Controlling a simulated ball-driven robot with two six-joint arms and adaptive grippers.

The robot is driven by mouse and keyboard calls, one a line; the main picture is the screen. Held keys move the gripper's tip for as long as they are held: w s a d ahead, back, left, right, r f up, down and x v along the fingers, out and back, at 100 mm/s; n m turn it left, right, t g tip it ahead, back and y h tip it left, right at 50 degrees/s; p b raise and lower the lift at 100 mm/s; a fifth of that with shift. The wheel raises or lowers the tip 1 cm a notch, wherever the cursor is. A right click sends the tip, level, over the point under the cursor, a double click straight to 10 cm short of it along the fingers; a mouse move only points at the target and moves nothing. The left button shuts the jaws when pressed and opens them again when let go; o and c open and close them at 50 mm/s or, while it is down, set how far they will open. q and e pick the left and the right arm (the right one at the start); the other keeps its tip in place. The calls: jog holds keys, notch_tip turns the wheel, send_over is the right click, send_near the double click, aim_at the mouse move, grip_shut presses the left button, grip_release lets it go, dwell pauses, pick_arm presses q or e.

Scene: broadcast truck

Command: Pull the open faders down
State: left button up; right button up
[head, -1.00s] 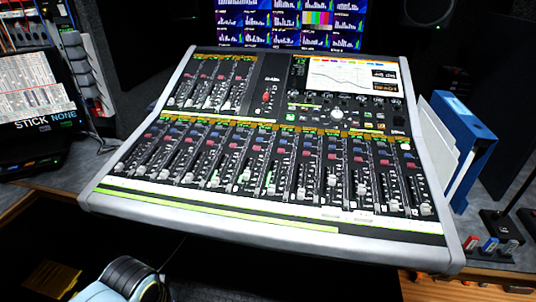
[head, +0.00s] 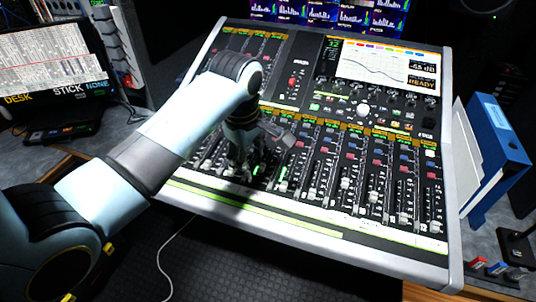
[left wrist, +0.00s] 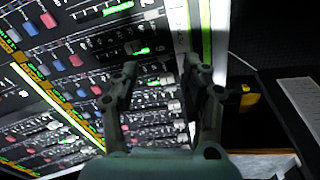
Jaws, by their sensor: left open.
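The mixing console (head: 300,222) carries a lower row of faders with pale caps, such as one cap (head: 346,184) right of my arm. Some fader slots glow green, such as a lit slot (head: 283,172) just right of my left gripper (head: 245,172). The gripper points down over the left-middle faders and hides some of them. In the left wrist view, my left gripper (left wrist: 167,78) is open with its two fingers apart. A lit green slot (left wrist: 142,51) and pale fader caps (left wrist: 153,14) show beyond and between the fingers; contact cannot be told. My right gripper is out of view.
A screen (head: 388,64) is set in the console's upper right. A blue binder (head: 497,150) stands right of the console. A monitor (head: 45,60) is at the left. Dark floor space lies below the console's front edge.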

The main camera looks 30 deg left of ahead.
aim_at(263, 166)
pick_arm(q)
jog(key=w+r+n, duration=0.3)
jog(key=w+r, duration=0.1)
jog(key=f, duration=0.3)
jog(key=w+f, duration=0.1)
jog(key=f, duration=0.6)
jog(key=shift+w+f, duration=0.15)
jog(key=shift+f, duration=0.2)
grip_shut()
